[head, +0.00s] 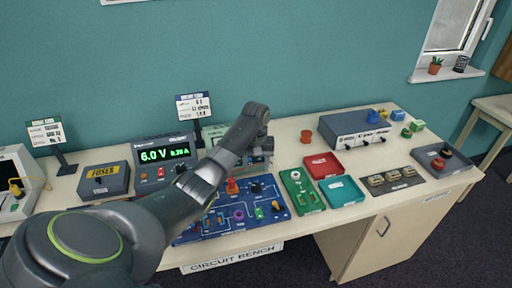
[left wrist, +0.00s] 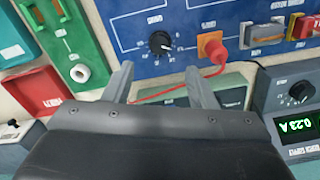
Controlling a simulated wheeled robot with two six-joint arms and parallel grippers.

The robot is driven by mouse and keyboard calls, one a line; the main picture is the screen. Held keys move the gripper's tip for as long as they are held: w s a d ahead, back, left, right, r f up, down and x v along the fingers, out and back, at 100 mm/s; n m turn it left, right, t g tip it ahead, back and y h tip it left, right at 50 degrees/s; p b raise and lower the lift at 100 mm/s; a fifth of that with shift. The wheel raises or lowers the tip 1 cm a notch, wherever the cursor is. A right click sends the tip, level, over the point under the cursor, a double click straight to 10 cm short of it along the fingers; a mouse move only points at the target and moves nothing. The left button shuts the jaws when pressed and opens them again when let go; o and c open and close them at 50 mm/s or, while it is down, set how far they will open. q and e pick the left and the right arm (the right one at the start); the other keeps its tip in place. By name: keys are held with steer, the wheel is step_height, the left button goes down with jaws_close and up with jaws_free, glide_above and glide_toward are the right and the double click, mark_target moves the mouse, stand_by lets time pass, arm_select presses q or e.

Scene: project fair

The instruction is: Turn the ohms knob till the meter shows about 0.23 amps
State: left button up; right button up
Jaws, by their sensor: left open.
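The black ohms knob (left wrist: 160,42) sits on the blue circuit board (left wrist: 130,62) and has a printed scale around it. In the head view it is the small dark knob (head: 256,188) at the board's upper right. My left gripper (left wrist: 158,78) is open, with its two fingers apart and nothing between them. In the wrist view the fingertips are just below the knob and do not touch it. In the head view the left gripper (head: 264,156) hangs behind the board. My right gripper is not in view.
A red plug (left wrist: 217,52) with a red lead stands beside the knob. A green board (head: 302,192), a red tray (head: 323,166) and a teal tray (head: 342,191) lie right of the blue board. A grey fuses box (head: 103,181) is at the left.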

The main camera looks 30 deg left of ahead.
arm_select(q)
step_height(320, 180, up, 9)
steer(key=shift+f+p, duration=0.2)
steer(key=shift+p, duration=0.25)
steer(key=shift+f, duration=0.1)
